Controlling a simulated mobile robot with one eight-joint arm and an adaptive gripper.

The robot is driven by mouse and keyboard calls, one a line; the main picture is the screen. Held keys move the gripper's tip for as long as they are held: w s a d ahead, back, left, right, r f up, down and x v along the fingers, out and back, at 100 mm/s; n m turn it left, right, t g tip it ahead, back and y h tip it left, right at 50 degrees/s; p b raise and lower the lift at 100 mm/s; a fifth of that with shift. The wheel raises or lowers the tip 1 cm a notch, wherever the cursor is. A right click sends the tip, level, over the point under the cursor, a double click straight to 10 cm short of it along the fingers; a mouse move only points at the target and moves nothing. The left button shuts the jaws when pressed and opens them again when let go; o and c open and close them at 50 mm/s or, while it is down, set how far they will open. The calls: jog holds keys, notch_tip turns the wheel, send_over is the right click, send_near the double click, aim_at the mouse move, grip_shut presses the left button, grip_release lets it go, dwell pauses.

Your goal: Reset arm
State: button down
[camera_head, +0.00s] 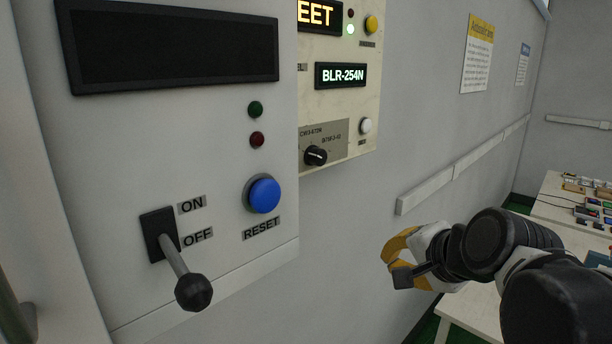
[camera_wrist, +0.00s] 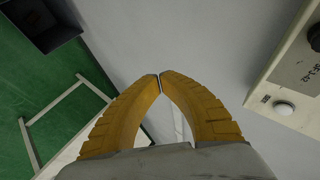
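My gripper (camera_head: 393,262) is at the right of the head view, in front of the grey wall and apart from the panels. In the wrist view its two yellow fingers (camera_wrist: 160,80) meet at the tips, with nothing between them. My black arm reaches in from the lower right of the head view.
At the left is a grey panel with a dark screen (camera_head: 170,45), a blue RESET button (camera_head: 263,194) and a lever (camera_head: 183,270) pointing down by OFF. Behind it is a beige panel (camera_head: 340,100) with a knob (camera_head: 315,155). A table (camera_head: 550,208) with small items stands at the right.

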jog(key=s+d+f+n+g+h+b, duration=0.1)
jog(key=s+f+n+b, duration=0.2)
jog(key=f, duration=0.7)
jog(key=s+d+f+n+g+b, duration=0.1)
jog(key=s+f+n+b, duration=0.3)
jog(key=f, duration=0.6)
jog(key=s+d+f+n+h+b, duration=0.1)
jog(key=s+f+n+b, duration=0.3)
jog(key=f, duration=0.6)
jog(key=s+b, duration=0.2)
jog(key=b, duration=0.1)
jog(key=shift+s+f+g+h, duration=0.15)
jog(key=shift+s+g+h, duration=0.15)
jog(key=shift+g, duration=0.1)
jog(key=shift+d, duration=0.1)
